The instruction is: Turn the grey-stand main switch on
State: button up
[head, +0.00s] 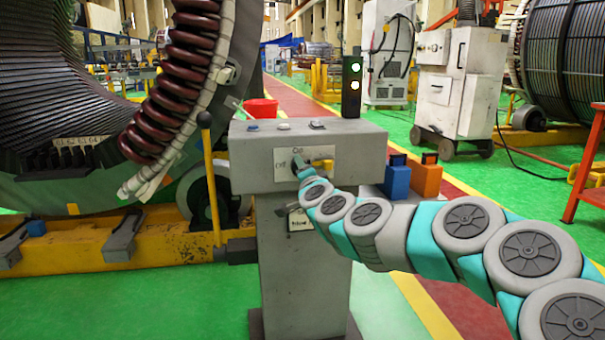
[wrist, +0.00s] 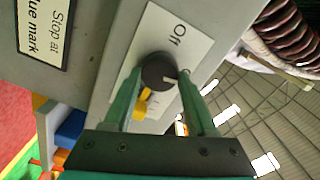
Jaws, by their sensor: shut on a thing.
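The grey stand (head: 308,240) is upright in the middle of the head view, with a white switch plate (head: 283,155) on its head. In the wrist view the plate (wrist: 160,32) carries the word "Off". The round black switch knob (wrist: 158,68) has a pale mark on its lower right edge. My gripper (wrist: 162,76) has its two green fingers on either side of the knob and is shut on it. In the head view my gripper (head: 300,170) reaches the plate from the right and largely hides the knob. A yellow part (wrist: 143,101) sits beside the knob.
A signal tower (head: 351,87) with a lit green lamp stands behind the stand. Blue (head: 398,178) and orange (head: 427,177) boxes stand to its right. A black-knobbed yellow lever (head: 210,180) and the large stator (head: 90,90) are to its left. Green floor is clear in front.

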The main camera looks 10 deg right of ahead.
jog(key=shift+m, duration=0.8)
jog(key=o, duration=1.4)
jog(key=shift+c, duration=0.2)
jog(key=shift+s, duration=0.1)
jog(key=s, duration=0.7)
jog(key=shift+s+b, duration=0.3)
jog(key=shift+b, duration=0.05)
jog(key=shift+a, duration=0.1)
